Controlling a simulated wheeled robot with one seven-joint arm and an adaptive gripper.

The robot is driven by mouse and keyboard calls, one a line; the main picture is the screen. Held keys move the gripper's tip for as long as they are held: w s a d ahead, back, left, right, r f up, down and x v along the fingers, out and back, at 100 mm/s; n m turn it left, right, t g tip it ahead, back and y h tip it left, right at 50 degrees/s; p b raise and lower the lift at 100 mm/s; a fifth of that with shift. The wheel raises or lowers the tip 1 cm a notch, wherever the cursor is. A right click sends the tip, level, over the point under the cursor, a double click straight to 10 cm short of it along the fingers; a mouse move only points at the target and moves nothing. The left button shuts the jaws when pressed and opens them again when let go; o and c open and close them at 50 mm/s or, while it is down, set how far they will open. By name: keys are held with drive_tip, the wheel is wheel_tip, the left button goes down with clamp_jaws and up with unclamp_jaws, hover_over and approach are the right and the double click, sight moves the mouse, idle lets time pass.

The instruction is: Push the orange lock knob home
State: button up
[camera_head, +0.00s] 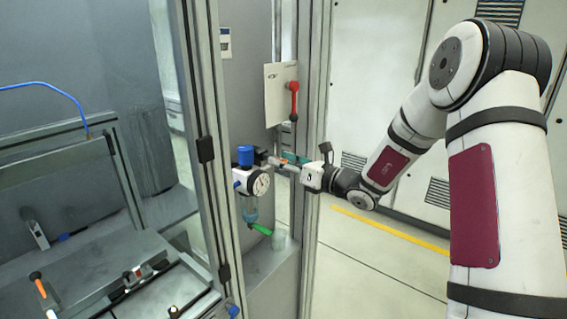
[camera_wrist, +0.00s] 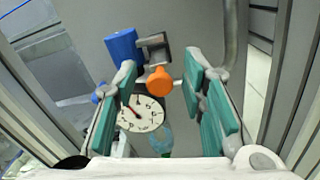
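The orange lock knob (camera_wrist: 160,81) shows in the wrist view between the two teal fingers, on the fitting of the air unit. It sits beside a dark bracket. My gripper (camera_wrist: 161,72) is open, with one finger left of the knob and one right of it, and clear space shows on both sides. The knob seems to lie ahead of the palm; exact depth is hard to tell. In the head view my gripper (camera_head: 284,162) reaches in from the right at the unit, and its fingers largely hide the knob.
A red handle (camera_head: 293,100) hangs above my gripper. A frame post (camera_head: 314,130) stands close behind my wrist.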

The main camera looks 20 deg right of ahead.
drive_tip(key=shift+c, duration=0.6)
clamp_jaws()
drive_tip(key=shift+b+x, duration=0.45)
drive_tip(key=shift+x, duration=0.8)
drive_tip(key=shift+o, duration=0.6)
unclamp_jaws()
drive_tip(key=shift+w, duration=0.1)
